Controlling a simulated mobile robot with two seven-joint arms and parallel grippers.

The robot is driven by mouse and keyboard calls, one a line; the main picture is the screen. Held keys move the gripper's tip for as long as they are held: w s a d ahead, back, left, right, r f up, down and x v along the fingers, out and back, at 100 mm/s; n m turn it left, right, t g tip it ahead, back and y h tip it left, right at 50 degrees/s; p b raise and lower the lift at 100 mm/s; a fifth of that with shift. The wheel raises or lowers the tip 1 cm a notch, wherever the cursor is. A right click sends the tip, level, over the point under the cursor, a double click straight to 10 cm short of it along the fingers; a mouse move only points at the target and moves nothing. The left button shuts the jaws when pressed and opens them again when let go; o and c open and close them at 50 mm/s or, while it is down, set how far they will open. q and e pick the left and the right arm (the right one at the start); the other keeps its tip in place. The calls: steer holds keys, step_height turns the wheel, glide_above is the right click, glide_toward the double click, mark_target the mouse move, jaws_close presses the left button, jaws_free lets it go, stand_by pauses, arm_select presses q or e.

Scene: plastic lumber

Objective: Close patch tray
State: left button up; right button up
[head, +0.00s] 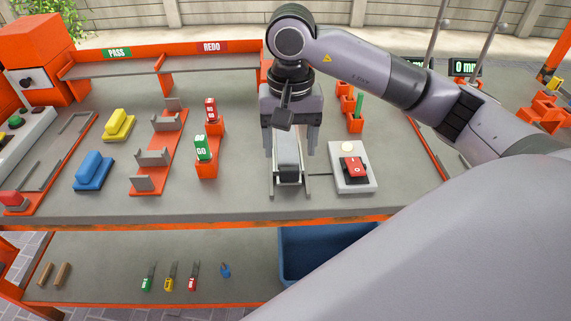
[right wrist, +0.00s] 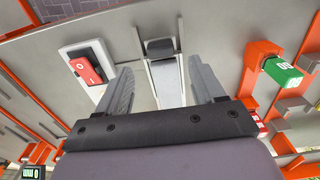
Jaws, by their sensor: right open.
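A narrow pale grey tray (head: 289,172) sits on the workbench between two thin rails, and I take it to be the patch tray. In the right wrist view the tray (right wrist: 167,82) runs between my fingers, with a dark block (right wrist: 160,47) at its end towards the bench's front edge. My right gripper (head: 290,145) points down over the tray, fingers apart and empty, one on each side. I cannot tell whether either finger touches it. The gripper hides the tray's far part in the head view. My left gripper is out of view.
A switch box with a red rocker (head: 354,167) stands close right of the tray. Yellow (head: 118,124) and blue (head: 93,170) blocks lie further left. A blue bin (head: 320,255) sits below the bench.

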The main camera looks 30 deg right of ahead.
mark_target(290, 169)
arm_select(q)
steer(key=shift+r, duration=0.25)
arm_select(e)
step_height(290, 169, down, 7)
steer(key=shift+r, duration=0.2)
